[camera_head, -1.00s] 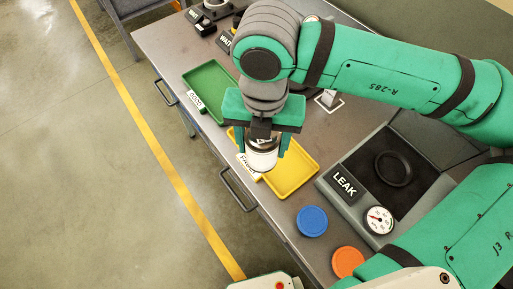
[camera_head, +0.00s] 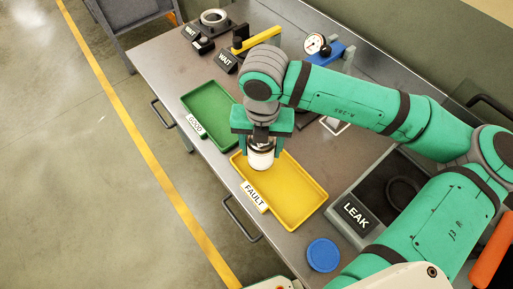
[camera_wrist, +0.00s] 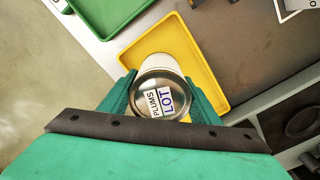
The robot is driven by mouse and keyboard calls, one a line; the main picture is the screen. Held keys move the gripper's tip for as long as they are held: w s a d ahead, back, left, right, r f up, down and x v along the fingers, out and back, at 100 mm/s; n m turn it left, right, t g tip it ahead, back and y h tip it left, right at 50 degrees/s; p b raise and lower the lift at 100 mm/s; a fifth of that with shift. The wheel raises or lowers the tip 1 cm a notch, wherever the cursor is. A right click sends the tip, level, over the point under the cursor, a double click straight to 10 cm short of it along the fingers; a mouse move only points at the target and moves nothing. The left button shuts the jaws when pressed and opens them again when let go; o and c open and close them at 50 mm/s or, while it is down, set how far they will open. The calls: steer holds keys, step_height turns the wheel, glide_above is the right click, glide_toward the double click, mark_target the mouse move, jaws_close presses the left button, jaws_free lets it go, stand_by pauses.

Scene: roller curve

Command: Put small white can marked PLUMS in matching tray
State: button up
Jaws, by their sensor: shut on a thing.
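My gripper (camera_head: 262,150) is shut on a small white can (camera_head: 261,159) with a metal lid. In the wrist view the can (camera_wrist: 158,92) shows PLUMS and LOT on its lid, between the two green fingers (camera_wrist: 160,97). The can is upright over the left end of the yellow tray (camera_head: 309,187), which has a FAULT label (camera_head: 255,196). I cannot tell whether its base touches the tray floor. The green tray (camera_head: 207,104), labelled GOOD (camera_head: 195,125), lies to the left and is empty where visible.
A LEAK station (camera_head: 351,215) stands right of the yellow tray, partly behind my arm. A blue disc (camera_head: 323,255) lies near the front edge. The rest of the yellow tray is clear.

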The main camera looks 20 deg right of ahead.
steer(key=f, duration=0.3)
steer(key=shift+w+d+f, duration=0.2)
steer(key=shift+d+f, duration=0.15)
steer(key=shift+d, duration=0.1)
steer(key=shift+f, duration=0.2)
steer(key=o, duration=1.5)
steer(key=shift+r, duration=0.1)
step_height(320, 180, up, 12)
steer(key=shift+s+r, duration=0.1)
